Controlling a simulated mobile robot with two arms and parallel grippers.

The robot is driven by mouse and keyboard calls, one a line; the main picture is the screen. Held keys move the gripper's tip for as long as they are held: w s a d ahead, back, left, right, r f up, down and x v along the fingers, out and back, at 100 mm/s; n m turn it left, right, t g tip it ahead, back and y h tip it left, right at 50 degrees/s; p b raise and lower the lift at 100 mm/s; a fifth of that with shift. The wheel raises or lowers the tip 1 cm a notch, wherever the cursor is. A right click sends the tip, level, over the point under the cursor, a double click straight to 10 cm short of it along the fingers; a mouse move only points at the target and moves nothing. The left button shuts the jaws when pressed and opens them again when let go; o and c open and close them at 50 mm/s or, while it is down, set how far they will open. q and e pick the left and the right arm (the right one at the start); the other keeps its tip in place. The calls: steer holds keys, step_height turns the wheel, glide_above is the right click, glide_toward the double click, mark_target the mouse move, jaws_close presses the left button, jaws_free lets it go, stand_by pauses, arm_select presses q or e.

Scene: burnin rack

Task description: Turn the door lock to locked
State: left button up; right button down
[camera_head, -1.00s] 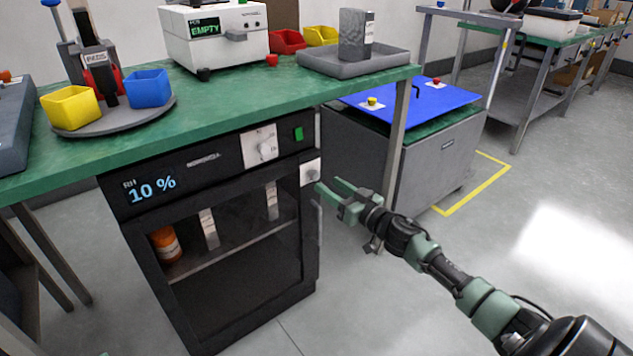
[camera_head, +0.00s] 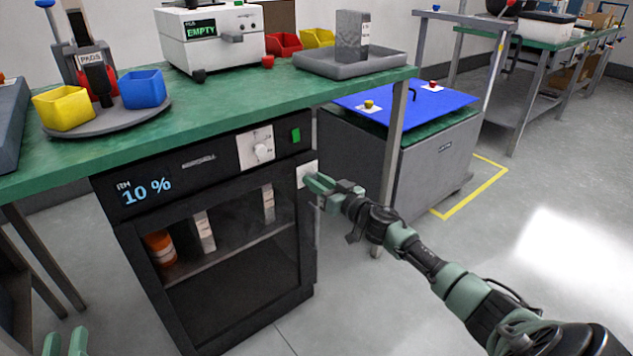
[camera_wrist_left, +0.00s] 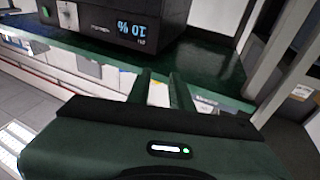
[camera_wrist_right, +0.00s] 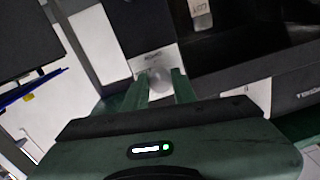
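The door lock is a round pale knob on a white plate (camera_head: 306,170) at the upper right corner of the dark cabinet's glass door (camera_head: 235,245). My right gripper (camera_head: 318,183) is at the plate and partly covers the knob in the head view. In the right wrist view the knob (camera_wrist_right: 159,83) sits between the two open fingertips, with visible gaps beside it. The plate's small lettering is too blurred to read. My left gripper (camera_head: 65,343) is low at the left edge of the head view, away from the cabinet, open and empty.
Above the door, a panel holds a "10 %" display (camera_head: 147,192), another knob (camera_head: 263,152) and a green switch (camera_head: 296,135). A green bench (camera_head: 230,105) overhangs the cabinet. A bench leg and a blue-topped cart (camera_head: 405,100) stand right of my right gripper.

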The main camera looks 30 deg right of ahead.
arm_select(q)
steer(key=s+a+f+g+y+p, duration=0.1)
steer(key=s+f+g, duration=0.3)
steer(key=f, duration=0.4)
steer(key=s+a+f+g+y+p, duration=0.2)
steer(key=s+a+f+g+p, duration=0.1)
steer(key=f+g, duration=0.3)
steer(key=shift+s+a+f+n+g, duration=0.15)
steer(key=shift+s+f+n+g, duration=0.2)
steer(key=shift+f, duration=0.9)
arm_select(e)
steer(key=shift+n+h, duration=0.5)
steer(key=shift+n, duration=8.3)
steer(key=c, duration=1.1)
jaws_free()
steer(key=shift+s, duration=0.1)
